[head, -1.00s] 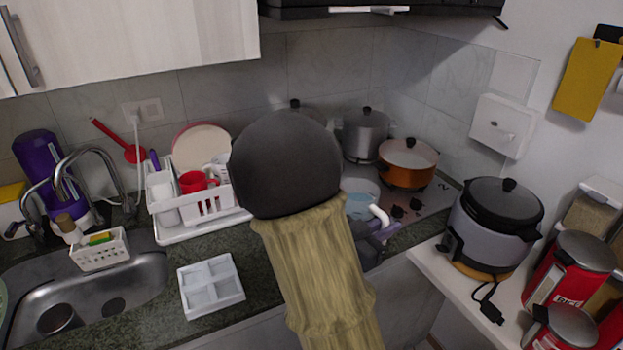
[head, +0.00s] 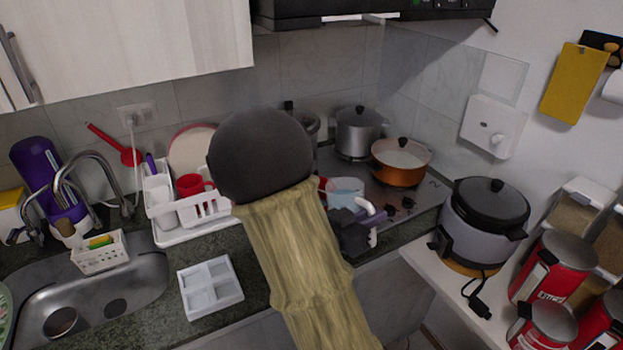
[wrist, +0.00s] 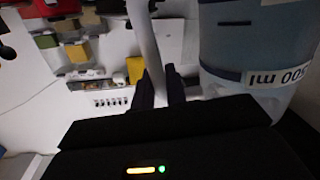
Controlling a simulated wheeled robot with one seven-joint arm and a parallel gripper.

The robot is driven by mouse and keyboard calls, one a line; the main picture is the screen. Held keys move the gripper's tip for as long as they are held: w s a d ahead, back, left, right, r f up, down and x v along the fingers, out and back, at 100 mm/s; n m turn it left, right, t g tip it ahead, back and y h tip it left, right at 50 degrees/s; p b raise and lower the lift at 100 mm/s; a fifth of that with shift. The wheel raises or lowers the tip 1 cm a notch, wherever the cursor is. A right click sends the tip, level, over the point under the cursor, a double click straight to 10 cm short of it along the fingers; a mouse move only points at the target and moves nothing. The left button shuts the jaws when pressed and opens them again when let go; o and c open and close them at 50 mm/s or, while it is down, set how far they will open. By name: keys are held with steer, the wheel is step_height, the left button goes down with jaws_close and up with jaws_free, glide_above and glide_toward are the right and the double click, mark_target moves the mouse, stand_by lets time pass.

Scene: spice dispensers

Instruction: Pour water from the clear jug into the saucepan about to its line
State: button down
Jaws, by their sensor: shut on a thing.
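The clear jug (head: 344,190) holds bluish water and looks roughly upright above the front of the stove. My gripper (head: 368,222) is shut on its white handle (head: 371,206). In the wrist view the jug (wrist: 255,45) fills the right side with an upside-down "500 ml" mark, and the handle (wrist: 145,45) runs between my fingers (wrist: 161,90). A small red part (head: 322,184) shows just left of the jug; I cannot tell whether it belongs to the saucepan. My arm hides much of that area. No fill line is visible.
An orange pot (head: 401,173) with a knobbed lid and a silver pot (head: 357,135) stand behind the jug on the stove. A white dish rack (head: 205,210) is left of my arm. A rice cooker (head: 484,220) stands on the right shelf beside red canisters (head: 545,268).

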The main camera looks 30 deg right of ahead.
mark_target(358, 198)
steer(key=shift+w+a+r+n+p, duration=0.1)
steer(key=shift+w+r+n+p, duration=0.65)
steer(key=shift+p, duration=0.35)
steer(key=shift+w+r+n+p, duration=0.15)
steer(key=shift+w+n+p, duration=0.2)
steer(key=shift+n+p, duration=0.1)
steer(key=shift+w, duration=0.1)
steer(key=shift+w+a+r+p, duration=0.1)
steer(key=shift+w+p, duration=0.1)
steer(key=shift+p, duration=0.1)
steer(key=shift+w+r+n+p, duration=0.15)
steer(key=shift+w+n+p, duration=0.25)
steer(key=shift+n, duration=0.2)
steer(key=shift+w+a, duration=0.1)
steer(key=shift+w, duration=0.05)
steer(key=shift+w+r+n+p, duration=0.15)
steer(key=shift+w+n+p, duration=0.25)
steer(key=shift+p, duration=0.05)
